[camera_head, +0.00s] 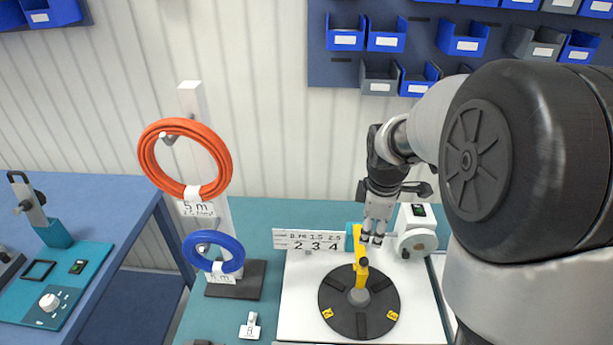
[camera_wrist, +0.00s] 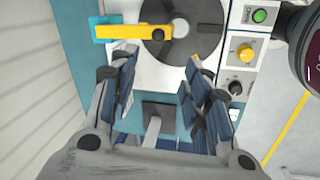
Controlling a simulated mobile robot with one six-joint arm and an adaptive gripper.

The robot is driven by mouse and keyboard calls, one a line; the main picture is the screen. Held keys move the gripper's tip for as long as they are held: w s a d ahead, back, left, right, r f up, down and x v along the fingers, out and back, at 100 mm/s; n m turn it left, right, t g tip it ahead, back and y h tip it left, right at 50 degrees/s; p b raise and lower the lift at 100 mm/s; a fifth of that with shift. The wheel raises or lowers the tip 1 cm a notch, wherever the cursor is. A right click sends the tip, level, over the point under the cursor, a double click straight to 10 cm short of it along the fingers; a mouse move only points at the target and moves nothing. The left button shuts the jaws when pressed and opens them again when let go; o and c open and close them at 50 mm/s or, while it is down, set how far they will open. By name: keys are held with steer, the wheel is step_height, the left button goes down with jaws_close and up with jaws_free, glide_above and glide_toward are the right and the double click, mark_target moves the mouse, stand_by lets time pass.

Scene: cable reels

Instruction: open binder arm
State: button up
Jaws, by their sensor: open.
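The yellow binder arm (camera_head: 361,268) reaches from a teal block (camera_head: 351,236) over the black reel disc (camera_head: 335,313) to its grey hub. In the wrist view the yellow arm (camera_wrist: 150,32) lies flat across the disc (camera_wrist: 203,17), with the teal block (camera_wrist: 103,29) at its left end. My gripper (camera_head: 373,239) points down close to the block end of the arm. In the wrist view my gripper (camera_wrist: 160,62) is open, its fingers wide apart with nothing between them. The yellow arm is just beyond the fingertips; whether they touch it cannot be told.
A stand holds an orange cable coil (camera_head: 150,165) and a blue coil (camera_head: 191,250) left of the reel. A white sign with digits (camera_head: 300,241) stands behind the white plate. A control panel with a green button (camera_wrist: 260,16) and a yellow knob (camera_wrist: 245,53) is beside the disc.

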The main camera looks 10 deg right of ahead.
steer(key=b, duration=0.4)
glide_toward(364, 259)
steer(key=f, duration=0.3)
steer(key=w+f, duration=0.1)
steer(key=f, duration=0.2)
steer(key=d+f, duration=0.1)
steer(key=f, duration=0.2)
steer(key=shift+w+f, duration=0.2)
steer(key=shift+w, duration=0.05)
steer(key=shift+c, duration=0.4)
jaws_close()
